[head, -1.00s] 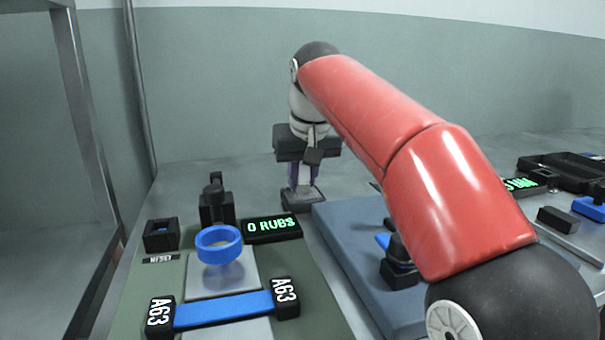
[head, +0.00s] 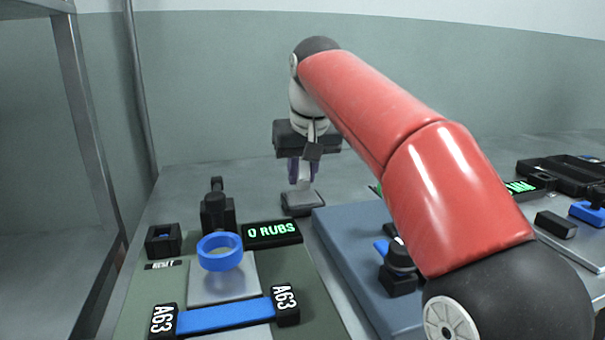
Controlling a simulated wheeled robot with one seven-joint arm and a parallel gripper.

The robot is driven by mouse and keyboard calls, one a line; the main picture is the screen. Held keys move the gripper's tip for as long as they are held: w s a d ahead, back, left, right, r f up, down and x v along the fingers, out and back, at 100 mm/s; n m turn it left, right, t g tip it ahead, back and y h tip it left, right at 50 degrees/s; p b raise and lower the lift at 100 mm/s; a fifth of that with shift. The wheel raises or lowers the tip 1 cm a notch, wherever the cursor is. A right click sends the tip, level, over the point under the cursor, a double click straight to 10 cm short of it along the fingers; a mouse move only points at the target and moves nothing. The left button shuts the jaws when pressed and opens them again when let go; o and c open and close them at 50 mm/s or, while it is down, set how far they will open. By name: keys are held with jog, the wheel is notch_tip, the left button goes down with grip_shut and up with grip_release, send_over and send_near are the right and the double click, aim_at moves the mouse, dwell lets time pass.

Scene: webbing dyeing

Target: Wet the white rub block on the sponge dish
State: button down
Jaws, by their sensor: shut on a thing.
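My gripper (head: 301,172) is at the back centre in the head view, pointing down, with purplish fingers. It is shut on a small pale block (head: 304,184), which I take to be the white rub block; the fingers partly hide it. Directly below is a small dark grey dish (head: 302,204), probably the sponge dish, on the table. The block's lower end is at or just above the dish's top; I cannot tell whether they touch.
At front left a green board (head: 135,305) bears a blue ring (head: 219,252), a blue strap (head: 226,317) between A63 clamps and a "0 RUBS" display (head: 272,233). A blue-grey slab (head: 350,262) lies right of it. My red arm covers the right centre.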

jog(key=shift+r, duration=2.6)
